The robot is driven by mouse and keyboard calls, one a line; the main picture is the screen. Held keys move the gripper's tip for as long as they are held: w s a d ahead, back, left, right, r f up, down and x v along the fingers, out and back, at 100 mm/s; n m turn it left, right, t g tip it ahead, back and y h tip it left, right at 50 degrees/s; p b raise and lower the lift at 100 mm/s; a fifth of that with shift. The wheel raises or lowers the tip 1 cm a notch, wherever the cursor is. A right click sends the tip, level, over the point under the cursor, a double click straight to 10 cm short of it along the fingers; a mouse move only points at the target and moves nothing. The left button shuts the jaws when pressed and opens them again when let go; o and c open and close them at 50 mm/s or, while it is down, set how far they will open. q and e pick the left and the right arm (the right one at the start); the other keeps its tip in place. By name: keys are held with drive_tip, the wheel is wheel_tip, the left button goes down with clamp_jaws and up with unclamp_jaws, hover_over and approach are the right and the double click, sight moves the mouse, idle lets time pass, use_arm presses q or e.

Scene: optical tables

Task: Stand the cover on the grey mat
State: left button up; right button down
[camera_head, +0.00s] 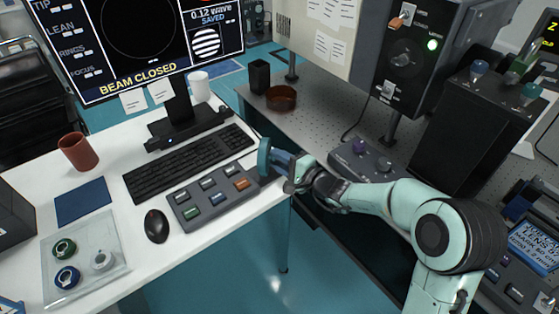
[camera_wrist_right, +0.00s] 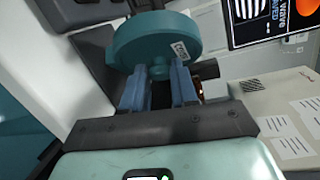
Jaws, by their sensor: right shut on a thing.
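The cover is a teal round disc with a small label and a short knob at its back. My right gripper (camera_head: 279,163) is shut on the cover (camera_head: 264,157), which it holds on edge near the desk's right edge, beside the button panel. In the right wrist view the blue fingers of the gripper (camera_wrist_right: 159,90) grip the knob, and the disc of the cover (camera_wrist_right: 150,42) stands beyond them. I cannot make out a grey mat in either view. My left gripper is not in view.
The white desk (camera_head: 120,165) bears a keyboard (camera_head: 185,165), a button panel (camera_head: 210,197), a mouse (camera_head: 157,226), a red cup (camera_head: 78,152), a blue mat (camera_head: 82,203) and a clear tray (camera_head: 107,286). A brown round dish (camera_head: 281,99) and black holder (camera_head: 259,77) stand on the grey perforated table (camera_head: 320,118).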

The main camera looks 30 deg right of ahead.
drive_tip(key=shift+f, duration=0.1)
drive_tip(key=c, duration=0.9)
unclamp_jaws()
drive_tip(key=shift+o, duration=0.2)
